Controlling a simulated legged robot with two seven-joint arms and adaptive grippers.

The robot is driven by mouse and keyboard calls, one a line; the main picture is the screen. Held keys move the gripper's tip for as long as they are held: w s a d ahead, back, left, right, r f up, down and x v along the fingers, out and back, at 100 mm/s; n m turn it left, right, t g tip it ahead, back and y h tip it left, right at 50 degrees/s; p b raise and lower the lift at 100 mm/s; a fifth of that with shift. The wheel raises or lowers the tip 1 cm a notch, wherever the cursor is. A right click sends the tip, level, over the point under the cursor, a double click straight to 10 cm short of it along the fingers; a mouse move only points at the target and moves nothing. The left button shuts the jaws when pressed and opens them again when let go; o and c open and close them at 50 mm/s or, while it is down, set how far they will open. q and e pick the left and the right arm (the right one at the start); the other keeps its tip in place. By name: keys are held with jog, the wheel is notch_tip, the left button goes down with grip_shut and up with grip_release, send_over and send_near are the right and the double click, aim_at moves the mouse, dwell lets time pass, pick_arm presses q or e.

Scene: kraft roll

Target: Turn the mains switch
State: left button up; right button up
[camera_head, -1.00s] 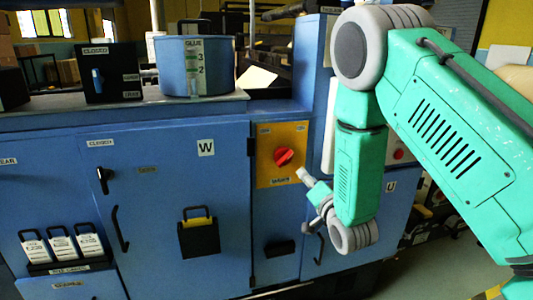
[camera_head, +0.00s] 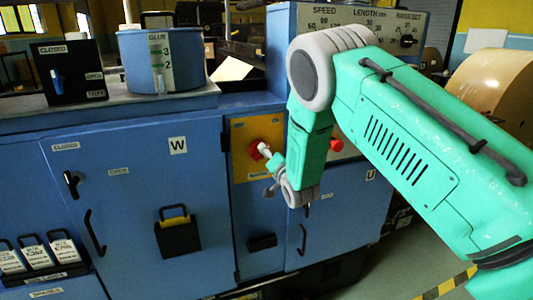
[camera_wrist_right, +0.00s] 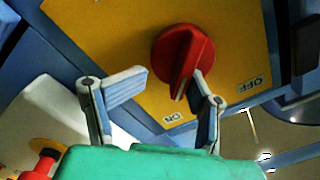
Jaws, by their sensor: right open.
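The mains switch is a red rotary knob (camera_head: 255,149) on a yellow plate (camera_head: 240,136) with OFF and ON labels, on the blue cabinet front. In the right wrist view the knob (camera_wrist_right: 182,48) shows large, and the pale-marked end of its raised bar points toward the ON label (camera_wrist_right: 173,117). My right gripper (camera_head: 266,152) is in front of the knob, partly covering it. In the wrist view its fingers (camera_wrist_right: 172,82) are apart, one on each side of the bar's near end. I cannot tell whether the right finger touches the knob. My left gripper is not in view.
Another red knob (camera_head: 336,144) is just right of my right forearm. A speed and length panel (camera_head: 352,22) is above. A black box with a blue lever (camera_head: 70,75) and a glue pot (camera_head: 162,60) stand on the ledge. Black door handles (camera_head: 94,232) stick out.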

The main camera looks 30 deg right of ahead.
jog(key=shift+d+r, duration=0.1)
jog(key=shift+d, duration=0.25)
jog(key=a, duration=0.2)
jog(key=shift+a+r, duration=0.3)
jog(key=shift+a, duration=0.1)
grip_shut()
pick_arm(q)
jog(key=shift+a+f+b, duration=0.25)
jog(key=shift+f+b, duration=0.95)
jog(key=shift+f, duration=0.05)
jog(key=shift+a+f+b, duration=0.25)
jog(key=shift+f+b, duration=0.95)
pick_arm(e)
jog(key=shift+w+a+r+n, duration=0.1)
jog(key=shift+a+n, duration=0.05)
jog(key=shift+n, duration=2.8)
jog(key=shift+w+a+f+n, duration=0.1)
jog(key=shift+a+n, duration=0.1)
jog(key=shift+n, duration=2.8)
jog(key=shift+w+a+r+n, duration=0.1)
jog(key=shift+a+n, duration=0.05)
jog(key=shift+n, duration=3.1)
